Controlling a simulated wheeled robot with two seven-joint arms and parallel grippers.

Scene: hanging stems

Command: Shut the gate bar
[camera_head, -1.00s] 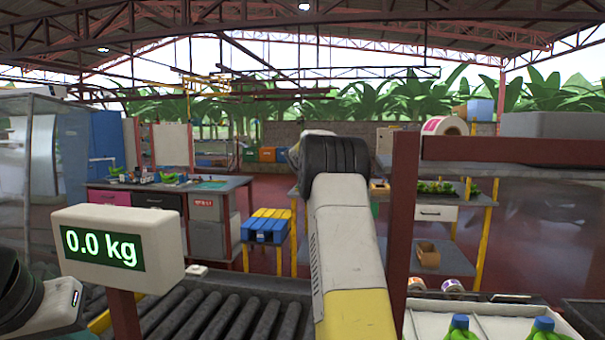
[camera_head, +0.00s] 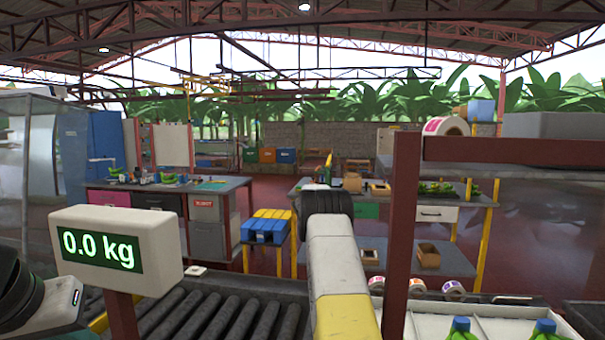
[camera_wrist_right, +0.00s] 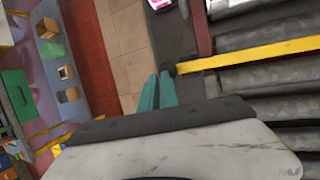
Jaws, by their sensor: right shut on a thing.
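The gate bar (camera_wrist_right: 250,55) is a yellow bar in the right wrist view. It runs from the middle to the right edge, across the dark rollers, and has a dark end piece at its left end. My right gripper (camera_wrist_right: 162,78) has teal fingers close together at that dark end, shut on the bar's end. The fingers hide part of the contact. In the head view my right arm stands in the middle and hides its gripper and the held end.
A roller conveyor (camera_head: 205,316) runs across the front. A scale display (camera_head: 115,250) reading 0.0 kg stands at its left. A red post (camera_head: 402,230) and a white divided tray (camera_head: 487,321) with green bananas are right of my arm. Label rolls (camera_head: 453,287) lie behind the tray.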

